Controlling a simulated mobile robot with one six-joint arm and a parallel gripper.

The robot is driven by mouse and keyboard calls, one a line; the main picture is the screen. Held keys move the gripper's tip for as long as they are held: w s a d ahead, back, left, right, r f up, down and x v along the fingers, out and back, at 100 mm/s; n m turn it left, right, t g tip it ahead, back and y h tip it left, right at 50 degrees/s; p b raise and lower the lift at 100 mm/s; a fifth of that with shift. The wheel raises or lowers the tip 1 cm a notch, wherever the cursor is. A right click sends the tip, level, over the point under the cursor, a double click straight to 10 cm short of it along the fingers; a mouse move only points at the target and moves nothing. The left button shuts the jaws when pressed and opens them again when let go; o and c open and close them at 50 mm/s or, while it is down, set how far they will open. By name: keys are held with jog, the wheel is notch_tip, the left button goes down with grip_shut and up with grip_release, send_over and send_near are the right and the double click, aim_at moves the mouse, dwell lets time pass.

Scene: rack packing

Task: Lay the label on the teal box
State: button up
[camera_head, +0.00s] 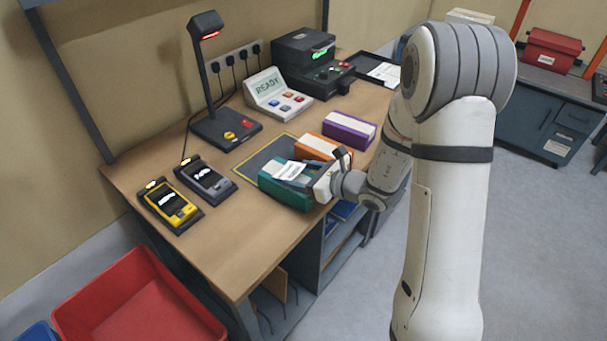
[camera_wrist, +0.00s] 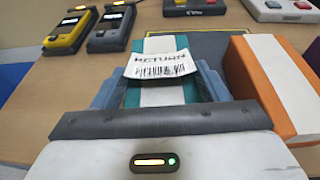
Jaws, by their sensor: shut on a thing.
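The teal box (camera_head: 283,193) stands near the front edge of the bench, with a white band across its top. It also shows in the wrist view (camera_wrist: 166,45) below and beyond my gripper. The white label (camera_head: 290,171), printed RETURN above a barcode (camera_wrist: 160,64), is over the box top and slightly curved. My gripper (camera_head: 303,171) reaches in from the right over the box and is shut on the label. Its blue-grey fingers flank the label in the wrist view. I cannot tell whether the label touches the box. Part of the box top is hidden by the gripper.
An orange box (camera_head: 316,147) stands close beside the teal box, with a purple box (camera_head: 349,130) beyond. Yellow (camera_head: 170,205) and grey (camera_head: 206,181) handhelds lie left. A scanner stand (camera_head: 225,128) and a printer (camera_head: 312,62) are behind.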

jog(key=shift+d, duration=0.1)
jog(key=shift+s+d+b, duration=0.2)
jog(key=shift+s+d, duration=0.25)
jog(key=shift+d, duration=0.15)
jog(key=shift+s+d+b, duration=0.2)
jog(key=shift+s+d, duration=0.2)
jog(key=shift+d, duration=0.2)
jog(key=o, duration=0.7)
jog(key=b+v, duration=0.1)
jog(key=v, duration=0.6)
jog(key=shift+s+d+r, duration=0.1)
jog(key=shift+s+d, duration=0.1)
jog(key=shift+d, duration=0.1)
jog(key=shift+a+r, duration=0.1)
